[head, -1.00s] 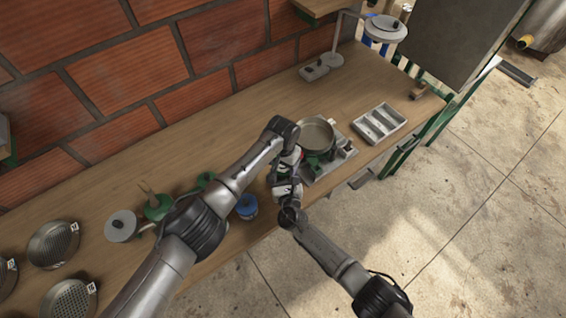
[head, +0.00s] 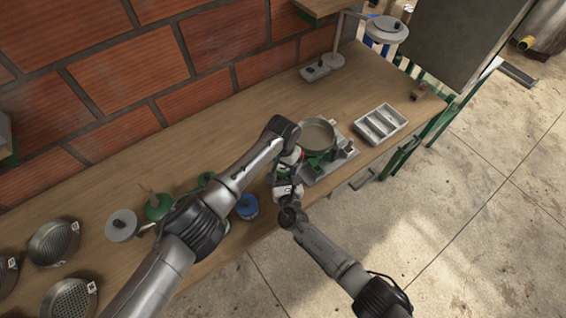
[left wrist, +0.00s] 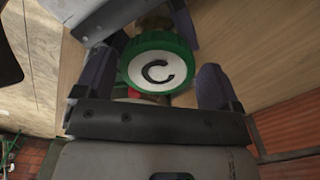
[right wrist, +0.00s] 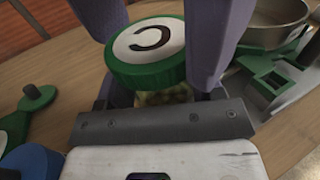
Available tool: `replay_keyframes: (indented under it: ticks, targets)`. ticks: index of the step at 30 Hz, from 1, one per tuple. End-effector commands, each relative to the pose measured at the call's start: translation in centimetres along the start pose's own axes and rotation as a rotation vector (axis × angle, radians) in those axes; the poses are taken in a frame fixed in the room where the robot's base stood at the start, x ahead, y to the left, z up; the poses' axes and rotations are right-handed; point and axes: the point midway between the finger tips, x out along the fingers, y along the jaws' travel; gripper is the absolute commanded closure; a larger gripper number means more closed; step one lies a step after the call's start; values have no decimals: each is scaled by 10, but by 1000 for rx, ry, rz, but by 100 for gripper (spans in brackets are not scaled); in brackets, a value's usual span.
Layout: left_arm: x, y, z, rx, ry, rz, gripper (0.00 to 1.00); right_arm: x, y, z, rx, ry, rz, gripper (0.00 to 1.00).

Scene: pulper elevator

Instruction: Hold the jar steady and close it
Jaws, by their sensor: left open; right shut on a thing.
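The jar (right wrist: 162,99) shows in the right wrist view as clear glass with small greenish contents. Its green lid (right wrist: 150,50), with a white top and a dark C, sits over the jar's mouth; whether it is fully seated I cannot tell. My right gripper (right wrist: 160,92) is shut on the jar below the lid. In the left wrist view the lid (left wrist: 158,62) lies between the fingers of my open left gripper (left wrist: 152,85), with a gap at its right side. In the head view both grippers meet near the bench's front edge and hide the jar.
A metal pan (head: 316,134) on a green and grey stand is close beside the grippers. A compartment tray (head: 380,123) lies to its right. A blue-topped container (head: 247,206) is just left of the grippers. Sieves (head: 53,242) stand far left.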

Motion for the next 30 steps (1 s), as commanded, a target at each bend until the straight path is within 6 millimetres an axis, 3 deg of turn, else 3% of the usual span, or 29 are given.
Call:
replay_keyframes:
  ticks: [9,23,30]
  targets:
    - [-38,4,-1,8,3,9,4,0,-2,-3,1,7,-1,100]
    - [-44,2,-1,5,2,5,7,0,-2,-2,1,6,-1,100]
    - [-74,-14,-10,-33,41,-36,7,0,-2,-3,1,6,-1,100]
